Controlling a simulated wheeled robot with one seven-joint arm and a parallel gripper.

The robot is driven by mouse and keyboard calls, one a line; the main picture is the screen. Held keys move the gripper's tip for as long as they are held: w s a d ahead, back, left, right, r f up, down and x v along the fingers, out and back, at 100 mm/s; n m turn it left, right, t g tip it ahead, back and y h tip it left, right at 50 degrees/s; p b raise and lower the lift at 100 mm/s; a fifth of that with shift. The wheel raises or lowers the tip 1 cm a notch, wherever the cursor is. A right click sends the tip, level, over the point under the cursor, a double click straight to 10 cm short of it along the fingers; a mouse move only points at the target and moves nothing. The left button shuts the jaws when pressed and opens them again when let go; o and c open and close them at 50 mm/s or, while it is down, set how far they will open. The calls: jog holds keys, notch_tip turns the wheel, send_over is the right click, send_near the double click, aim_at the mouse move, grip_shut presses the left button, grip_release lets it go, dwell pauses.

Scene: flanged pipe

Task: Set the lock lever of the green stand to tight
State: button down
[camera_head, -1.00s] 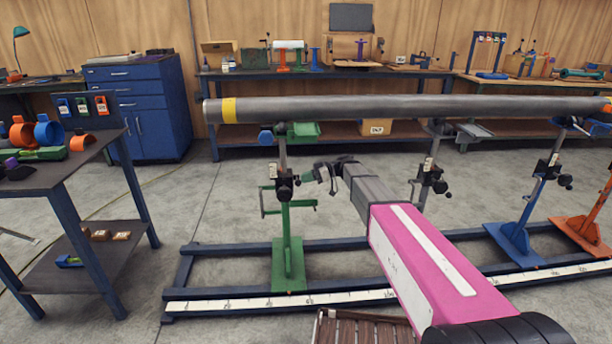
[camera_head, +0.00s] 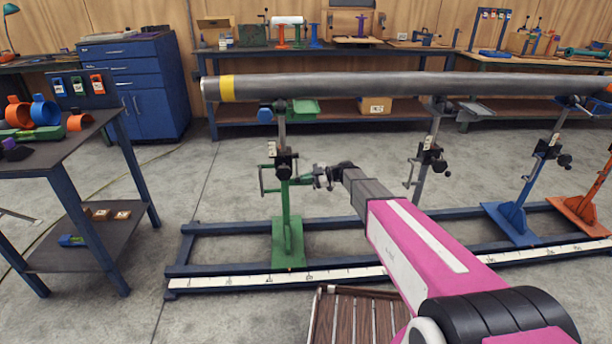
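The green stand (camera_head: 286,240) stands upright on the blue rail frame at the left, under the yellow-banded end of the pipe (camera_head: 400,86). Its dark clamp and lock parts (camera_head: 285,163) sit about halfway up the post, with a small white label beside them. The lever's exact setting is too small to tell. My gripper (camera_head: 320,177) is just right of the green stand's post, slightly below the dark clamp, at the end of my pink arm. It is small and dark here, and whether its fingers are apart or touch anything cannot be told.
A grey stand (camera_head: 421,170), a blue stand (camera_head: 524,215) and an orange stand (camera_head: 585,205) stand farther right. A dark table (camera_head: 60,155) with coloured parts is at the left. A wooden slatted surface (camera_head: 355,318) is low in front. Floor between table and frame is clear.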

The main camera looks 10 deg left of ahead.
jog(key=shift+w+a+f, duration=0.1)
jog(key=shift+w+f, duration=0.1)
jog(key=shift+f, duration=0.4)
jog(key=shift+s, duration=0.1)
